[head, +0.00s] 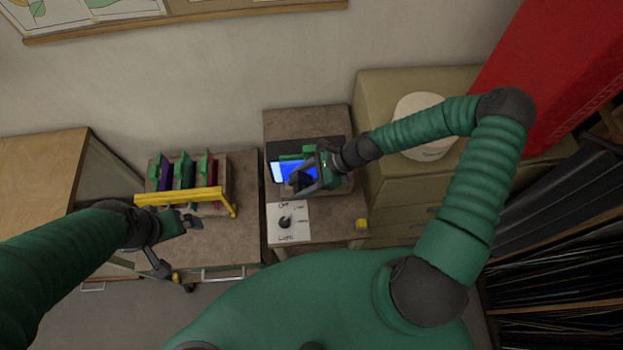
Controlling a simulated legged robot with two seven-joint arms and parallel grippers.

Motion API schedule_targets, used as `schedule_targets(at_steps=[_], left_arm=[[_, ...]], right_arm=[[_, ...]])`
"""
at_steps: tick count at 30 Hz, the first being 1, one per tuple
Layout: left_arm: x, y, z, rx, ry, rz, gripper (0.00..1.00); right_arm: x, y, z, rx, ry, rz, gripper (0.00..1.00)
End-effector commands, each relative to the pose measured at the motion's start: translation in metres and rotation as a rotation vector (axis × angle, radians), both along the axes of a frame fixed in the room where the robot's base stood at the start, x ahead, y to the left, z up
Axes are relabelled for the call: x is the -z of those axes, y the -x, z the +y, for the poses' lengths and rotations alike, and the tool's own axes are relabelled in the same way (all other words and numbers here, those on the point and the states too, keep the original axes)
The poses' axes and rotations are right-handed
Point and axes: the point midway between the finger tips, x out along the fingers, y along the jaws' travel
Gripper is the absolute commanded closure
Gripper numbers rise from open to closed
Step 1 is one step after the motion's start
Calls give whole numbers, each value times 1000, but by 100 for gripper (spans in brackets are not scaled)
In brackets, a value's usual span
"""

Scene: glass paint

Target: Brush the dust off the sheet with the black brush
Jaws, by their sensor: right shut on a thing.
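My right gripper (312,178) is over the right-hand bench and shut on a small dark thing, which appears to be the black brush (300,181); the gripper hides much of it. Just under and behind it lies a bright blue sheet (281,171) with a pale left edge, on a dark backing. The gripper covers its right part, and I cannot tell whether the brush touches it. Dust is too small to make out. My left gripper (187,222) is at the front of the left bench, near a yellow rail; its jaws are not clear.
A rack (163,172) with several coloured upright pieces stands behind the yellow rail (180,197). A white panel with a black knob (285,221) lies in front of the sheet. A white round container (418,112) stands on the cabinet.

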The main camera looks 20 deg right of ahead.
Motion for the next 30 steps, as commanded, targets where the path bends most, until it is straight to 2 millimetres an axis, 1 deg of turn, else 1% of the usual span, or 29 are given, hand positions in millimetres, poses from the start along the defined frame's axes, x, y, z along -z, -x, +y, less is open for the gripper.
schedule_targets(at_steps=[1, 9, 11, 21, 24, 30], left_arm=[[0, 0, 0, 0, 0, 0, 2], [-1, 0, 0, 0, 0, 0, 2], [-4, 0, 0, 0, 0, 0, 2], [-19, 0, 0, 0, 0, 0, 2], [-21, 0, 0, 0, 0, 0, 2], [-20, 0, 0, 0, 0, 0, 2]], right_arm=[[-2, -6, 3, 0, 5, -13, 89], [-3, -4, 6, -2, 4, -13, 89], [-4, 1, 6, -2, 2, -12, 89], [-4, 44, 17, -2, -2, -7, 89], [-3, 54, 19, -3, -2, -7, 89], [-1, 56, 20, -5, 0, -7, 89]])
